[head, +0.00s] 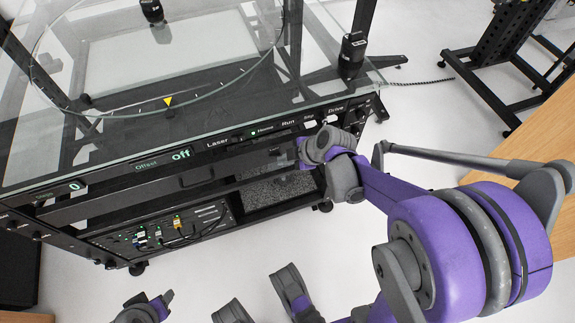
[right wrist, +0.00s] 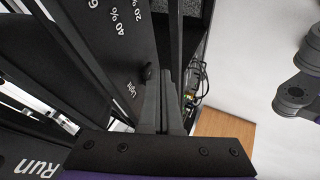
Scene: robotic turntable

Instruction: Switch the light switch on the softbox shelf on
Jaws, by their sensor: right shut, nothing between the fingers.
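The light switch (right wrist: 148,72) is a small black toggle on a dark panel, beside the word "Light", in the right wrist view. Its on or off position is not clear. My right gripper (right wrist: 172,78) is shut and empty, its fingers just right of the switch; I cannot tell whether they touch it. In the head view my right gripper (head: 301,152) is at the front of the turntable frame, under the glass top, and the switch is hidden there. Parts of my left arm show at the bottom edge; its finger state is unclear.
A patch panel (head: 160,235) with cables sits lower left. A wooden tabletop (head: 535,130) is at the right. White floor is free in front.

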